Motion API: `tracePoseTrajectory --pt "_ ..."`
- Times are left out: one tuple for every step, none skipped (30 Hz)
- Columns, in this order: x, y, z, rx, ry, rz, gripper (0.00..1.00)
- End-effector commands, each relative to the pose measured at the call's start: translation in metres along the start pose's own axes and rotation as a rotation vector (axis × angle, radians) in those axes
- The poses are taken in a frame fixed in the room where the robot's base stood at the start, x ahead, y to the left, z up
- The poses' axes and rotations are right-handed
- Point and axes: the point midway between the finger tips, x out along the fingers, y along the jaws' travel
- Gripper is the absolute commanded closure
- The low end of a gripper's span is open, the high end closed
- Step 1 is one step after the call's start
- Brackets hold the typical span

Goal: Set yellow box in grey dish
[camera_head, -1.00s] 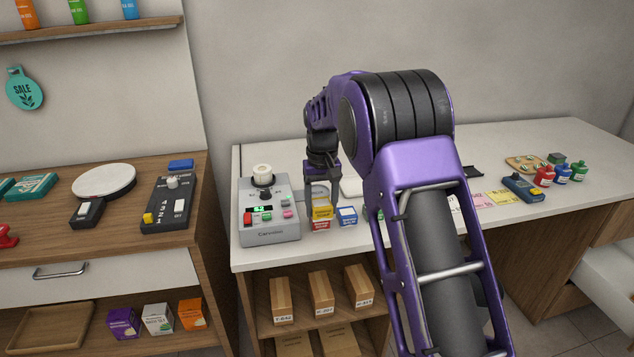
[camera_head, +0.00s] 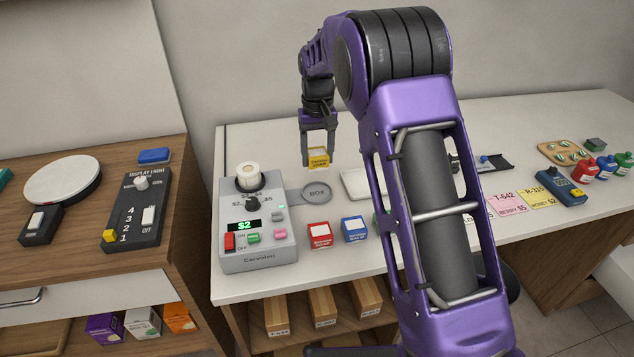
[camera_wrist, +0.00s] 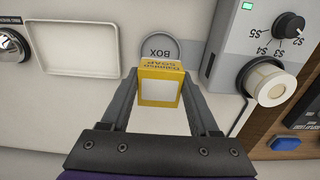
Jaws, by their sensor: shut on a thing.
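The yellow box (camera_head: 318,158) is held between the two fingers of my gripper (camera_head: 318,150), raised above the white counter. In the wrist view the yellow box (camera_wrist: 160,84) sits between the fingertips of my gripper (camera_wrist: 160,98), with its pale face showing. The round grey dish (camera_head: 316,196), marked BOX, juts from the right side of the grey machine and looks empty. In the wrist view the grey dish (camera_wrist: 160,47) lies just beyond the box, which covers part of its near edge.
The grey machine (camera_head: 258,258) with knobs and a $2 display stands left of the dish. A red box (camera_head: 320,234) and a blue box (camera_head: 354,229) stand near the counter's front. A white tray (camera_wrist: 80,46) lies beside the dish.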

Motion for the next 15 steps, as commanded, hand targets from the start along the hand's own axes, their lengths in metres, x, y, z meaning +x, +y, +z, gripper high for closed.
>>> tracePoseTrajectory --pt "0.012 0.0 0.002 0.0 -0.007 0.0 0.96" --pt "0.018 0.0 0.002 0.0 -0.006 0.0 0.96" --pt "0.026 0.0 0.001 -0.001 -0.005 0.0 0.96" --pt "0.031 0.0 0.001 -0.001 -0.005 0.0 0.96" --pt "0.036 0.0 0.001 0.0 -0.005 0.0 0.96" --pt "0.042 0.0 0.001 0.0 -0.005 0.0 0.96" --pt "0.045 0.0 0.001 0.0 -0.004 -0.001 0.96" --pt "0.047 0.0 0.001 0.0 -0.003 -0.001 0.96" --pt "0.05 0.0 0.001 0.0 -0.002 -0.001 0.96" --pt "0.052 0.0 0.001 0.0 -0.002 -0.001 0.96" --pt "0.054 0.0 0.001 0.0 -0.003 -0.001 0.96" --pt "0.057 0.0 0.001 0.0 -0.003 0.0 0.96" --pt "0.06 0.0 0.001 0.0 -0.004 0.0 0.96" --pt "0.064 0.0 0.001 0.0 -0.003 0.0 0.96" --pt "0.07 0.0 0.001 0.0 -0.003 0.0 0.96"
